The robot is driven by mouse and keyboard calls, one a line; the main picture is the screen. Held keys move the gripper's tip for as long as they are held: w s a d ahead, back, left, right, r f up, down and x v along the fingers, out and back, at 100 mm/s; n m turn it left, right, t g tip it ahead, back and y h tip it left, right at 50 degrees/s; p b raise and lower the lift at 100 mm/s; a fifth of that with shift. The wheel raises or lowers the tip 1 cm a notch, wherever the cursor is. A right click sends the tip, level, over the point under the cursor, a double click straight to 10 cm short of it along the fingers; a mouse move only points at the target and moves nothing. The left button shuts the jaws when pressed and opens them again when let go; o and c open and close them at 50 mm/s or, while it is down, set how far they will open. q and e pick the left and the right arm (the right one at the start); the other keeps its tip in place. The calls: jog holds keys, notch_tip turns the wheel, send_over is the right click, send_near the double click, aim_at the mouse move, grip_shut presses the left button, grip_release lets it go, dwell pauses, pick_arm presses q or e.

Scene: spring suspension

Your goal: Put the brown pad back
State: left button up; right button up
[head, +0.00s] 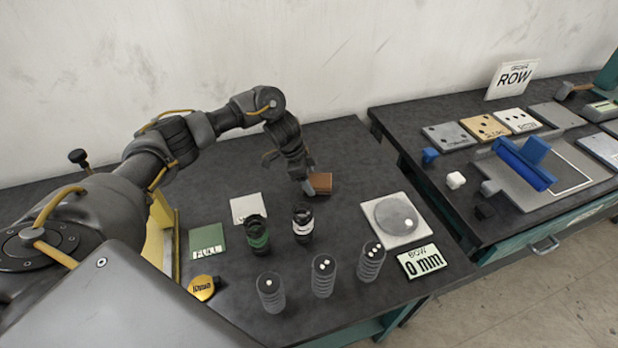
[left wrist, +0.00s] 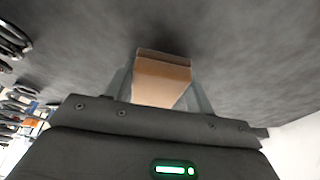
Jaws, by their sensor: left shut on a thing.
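The brown pad (head: 321,181) is a small block at the back of the dark table in the head view. My left gripper (head: 311,189) is at its left side, fingers low to the table. In the left wrist view the brown pad (left wrist: 162,80) lies between the two fingers of the left gripper (left wrist: 160,88), which are shut on it. I cannot tell whether the pad touches the table. My right gripper is not in view.
Two spring units, one green-banded (head: 257,234) and one black-and-white (head: 303,222), stand in front of the pad. Several clear coil cylinders (head: 323,276) stand nearer. A pale plate with a grey disc (head: 396,218) and a "0 mm" card (head: 422,261) are to the right.

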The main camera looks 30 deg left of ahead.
pick_arm(q)
jog(key=o, duration=1)
jog(key=shift+c, duration=0.2)
jog(key=v, duration=1.3)
jog(key=shift+d, duration=0.15)
jog(key=shift+r, duration=0.1)
